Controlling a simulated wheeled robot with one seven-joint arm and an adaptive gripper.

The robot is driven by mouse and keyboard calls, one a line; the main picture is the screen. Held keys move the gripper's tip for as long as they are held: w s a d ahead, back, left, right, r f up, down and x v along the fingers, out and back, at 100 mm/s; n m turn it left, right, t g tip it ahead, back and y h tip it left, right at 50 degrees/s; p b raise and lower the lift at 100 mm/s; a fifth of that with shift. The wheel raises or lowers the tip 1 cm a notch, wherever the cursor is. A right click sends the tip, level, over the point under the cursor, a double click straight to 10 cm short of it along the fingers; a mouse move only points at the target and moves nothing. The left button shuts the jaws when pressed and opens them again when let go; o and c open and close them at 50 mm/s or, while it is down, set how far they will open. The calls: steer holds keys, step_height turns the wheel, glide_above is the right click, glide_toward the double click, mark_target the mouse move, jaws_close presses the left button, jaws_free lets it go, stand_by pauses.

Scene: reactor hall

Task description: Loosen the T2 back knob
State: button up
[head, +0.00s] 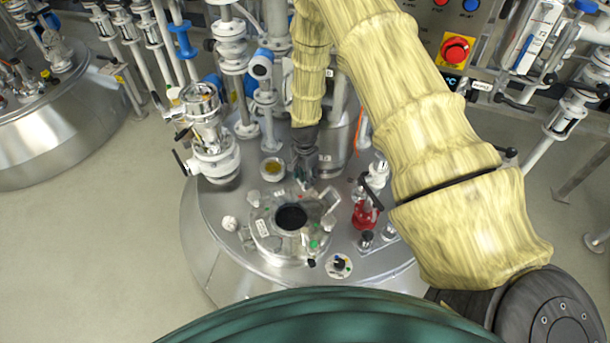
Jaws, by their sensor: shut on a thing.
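The reactor vessel (215,255) has a round manhole cover (262,243) with a dark sight opening (291,217) in its middle. Clamps and small coloured marks sit around the cover's rim. My gripper (302,174) points down at the back edge of the cover. It is shut on the back knob, which is mostly hidden by the fingers. A white fitting (230,223) lies at the cover's left, and a green mark (313,244) is at its front right.
A red valve (364,214) stands close on the right, and a tall glass-and-white valve (211,150) on the left. Pipes crowd the back. A red emergency button (455,50) is at the upper right. Floor (95,240) is clear at left.

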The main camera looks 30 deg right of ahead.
steer(key=n, duration=0.4)
steer(key=shift+n, duration=0.3)
steer(key=n, duration=0.4)
steer(key=shift+f+n+p, duration=0.1)
steer(key=shift+n+p, duration=0.2)
steer(key=n, duration=0.3)
steer(key=shift+n, duration=0.3)
steer(key=n, duration=0.4)
steer(key=shift+n, duration=0.3)
steer(key=n, duration=0.4)
steer(key=shift+n+p, duration=0.3)
steer(key=shift+p, duration=0.1)
steer(key=n, duration=0.4)
steer(key=shift+s, duration=0.1)
steer(key=n+p, duration=0.1)
steer(key=n, duration=0.4)
steer(key=shift+n, duration=1.8)
